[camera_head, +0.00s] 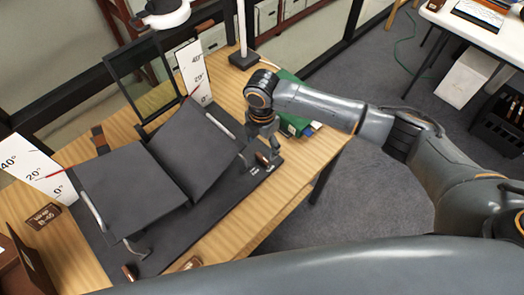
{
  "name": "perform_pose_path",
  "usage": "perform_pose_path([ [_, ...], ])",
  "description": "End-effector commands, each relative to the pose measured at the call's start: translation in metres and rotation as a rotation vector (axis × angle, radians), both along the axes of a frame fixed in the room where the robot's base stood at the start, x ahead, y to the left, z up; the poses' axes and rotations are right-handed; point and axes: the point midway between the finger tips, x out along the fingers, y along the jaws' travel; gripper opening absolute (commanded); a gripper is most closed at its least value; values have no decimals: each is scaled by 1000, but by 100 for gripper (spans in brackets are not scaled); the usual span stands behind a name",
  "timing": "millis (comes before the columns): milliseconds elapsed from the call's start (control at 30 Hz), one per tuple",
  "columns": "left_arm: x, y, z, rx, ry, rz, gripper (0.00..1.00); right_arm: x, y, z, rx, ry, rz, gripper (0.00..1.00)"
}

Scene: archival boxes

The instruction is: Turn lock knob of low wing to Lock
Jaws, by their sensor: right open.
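A dark book cradle has a left wing (125,190) and a right wing (195,148), both tilted panels on a black base. A red pointer lies near 20° on the left scale (30,170) and lower, near 0 to 20°, on the right scale (195,72). A small brown lock knob (262,159) sits at the base's right end, beside small white labels too small to read. My right gripper (268,146) is open, pointing down just over this knob and partly hiding it. I cannot tell whether it touches. My left gripper is not in view.
Brown knobs or blocks (190,263) lie at the cradle's front edge. A black frame (145,75) and lamp stand (243,58) rise at the back.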

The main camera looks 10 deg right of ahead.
Motion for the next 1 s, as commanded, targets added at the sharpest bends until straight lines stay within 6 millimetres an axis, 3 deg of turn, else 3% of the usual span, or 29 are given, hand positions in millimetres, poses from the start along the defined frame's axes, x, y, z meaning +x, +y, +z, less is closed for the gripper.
perform_pose_path([
  [100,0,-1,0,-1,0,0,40,1,0,26,1,-3,1,72],
  [333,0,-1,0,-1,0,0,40,0,0,57,1,-1,0,72],
  [1000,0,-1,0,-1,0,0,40,-1,1,62,2,2,-1,72],
])
